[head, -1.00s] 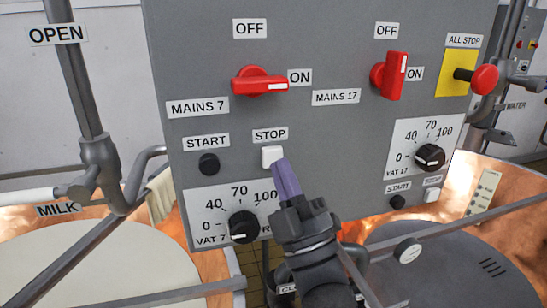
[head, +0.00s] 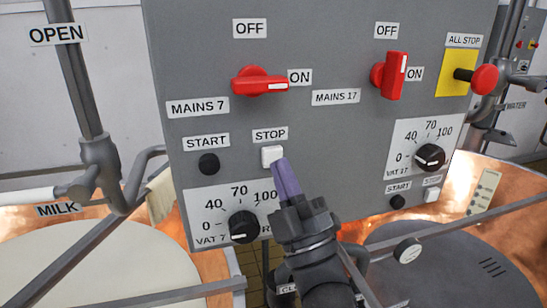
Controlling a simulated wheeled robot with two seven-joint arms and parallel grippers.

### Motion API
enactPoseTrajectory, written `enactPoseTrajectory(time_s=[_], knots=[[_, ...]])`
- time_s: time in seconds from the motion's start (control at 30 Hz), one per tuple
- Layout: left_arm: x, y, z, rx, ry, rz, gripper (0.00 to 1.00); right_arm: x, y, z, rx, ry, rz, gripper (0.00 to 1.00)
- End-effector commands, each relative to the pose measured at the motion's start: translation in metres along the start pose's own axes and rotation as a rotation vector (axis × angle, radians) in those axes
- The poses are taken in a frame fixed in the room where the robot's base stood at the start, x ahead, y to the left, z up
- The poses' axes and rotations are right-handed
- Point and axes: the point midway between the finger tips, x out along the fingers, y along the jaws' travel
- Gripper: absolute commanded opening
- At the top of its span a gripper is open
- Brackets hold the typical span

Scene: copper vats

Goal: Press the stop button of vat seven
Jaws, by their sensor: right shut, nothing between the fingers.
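The white square stop button (head: 271,155) of vat seven sits under a STOP label (head: 270,135) on the left half of the grey panel (head: 330,50). The black start button (head: 208,164) is to its left, and the vat 7 dial (head: 244,227) is below. My right gripper (head: 281,168) is shut and empty. Its purple fingertips are at the lower right edge of the stop button in the picture; I cannot tell whether they touch it. My left gripper is not in view.
The red mains 7 switch (head: 259,82) points to ON; the red mains 17 switch (head: 393,76) stands upright. A red all-stop knob (head: 484,79) sticks out at right. The vat 17 stop button (head: 432,195) is lower right. Pipes (head: 85,110) and copper vats flank the panel.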

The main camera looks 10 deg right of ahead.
Motion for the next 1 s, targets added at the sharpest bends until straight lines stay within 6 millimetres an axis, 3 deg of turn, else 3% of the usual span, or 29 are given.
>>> enactPoseTrajectory(time_s=[1.0], knots=[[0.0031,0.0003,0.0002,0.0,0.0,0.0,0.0,0.0091,-0.0068,0.0068,0.0,0.0,0.0,0.0]])
